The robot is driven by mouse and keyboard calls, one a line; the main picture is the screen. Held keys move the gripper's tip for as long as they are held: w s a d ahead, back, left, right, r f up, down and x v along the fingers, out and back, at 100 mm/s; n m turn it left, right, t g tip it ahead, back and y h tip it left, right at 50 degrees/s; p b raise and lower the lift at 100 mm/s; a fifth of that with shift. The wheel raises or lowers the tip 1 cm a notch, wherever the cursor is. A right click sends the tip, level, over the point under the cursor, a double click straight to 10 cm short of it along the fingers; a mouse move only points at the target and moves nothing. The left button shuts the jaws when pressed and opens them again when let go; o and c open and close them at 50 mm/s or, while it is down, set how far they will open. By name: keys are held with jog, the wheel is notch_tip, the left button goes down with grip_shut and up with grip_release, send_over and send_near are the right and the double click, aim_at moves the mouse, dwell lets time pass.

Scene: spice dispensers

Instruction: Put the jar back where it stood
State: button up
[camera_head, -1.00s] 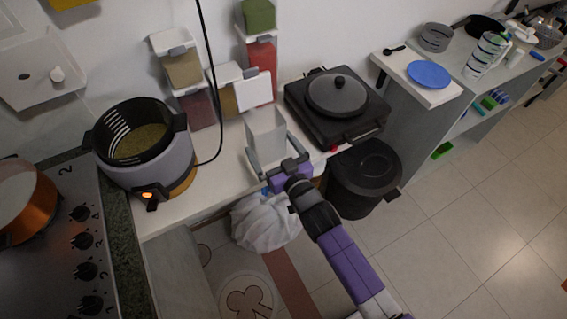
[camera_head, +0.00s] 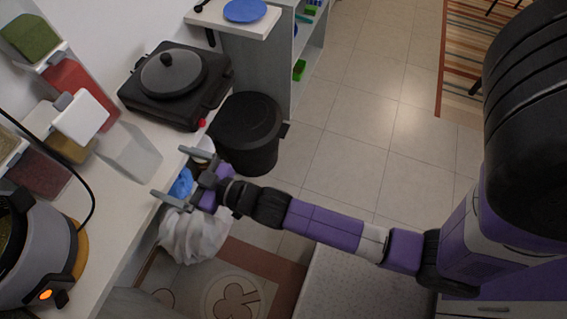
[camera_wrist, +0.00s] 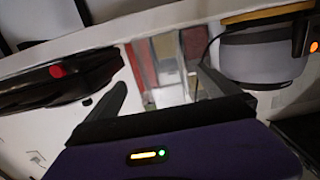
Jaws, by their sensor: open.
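A clear, empty-looking jar (camera_head: 129,152) without a lid stands upright on the white counter (camera_head: 100,215), in front of the spice dispensers. It also shows in the wrist view (camera_wrist: 167,75), between my fingers in the picture. My gripper (camera_head: 170,172) is open and empty at the counter's front edge, apart from the jar and pointing toward it. Behind the jar are a dispenser with yellowish contents and a white lid (camera_head: 80,117), a red dispenser (camera_head: 76,90), a green one (camera_head: 30,38) and a dark red one (camera_head: 40,174).
A black burner with a lidded pan (camera_head: 175,85) stands right of the jar. A grey cooker (camera_head: 38,248) with an orange light and a black cord is at the left. Below the counter are a black bin (camera_head: 247,135) and a white bag (camera_head: 195,236). Open floor lies to the right.

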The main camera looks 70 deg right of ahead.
jog(key=s+r+g, duration=0.1)
jog(key=s, duration=1.7)
jog(key=s+r+g, duration=0.1)
jog(key=s+r, duration=0.7)
jog(key=s, duration=0.4)
jog(key=shift+s+r, duration=0.15)
jog(key=shift+r, duration=0.1)
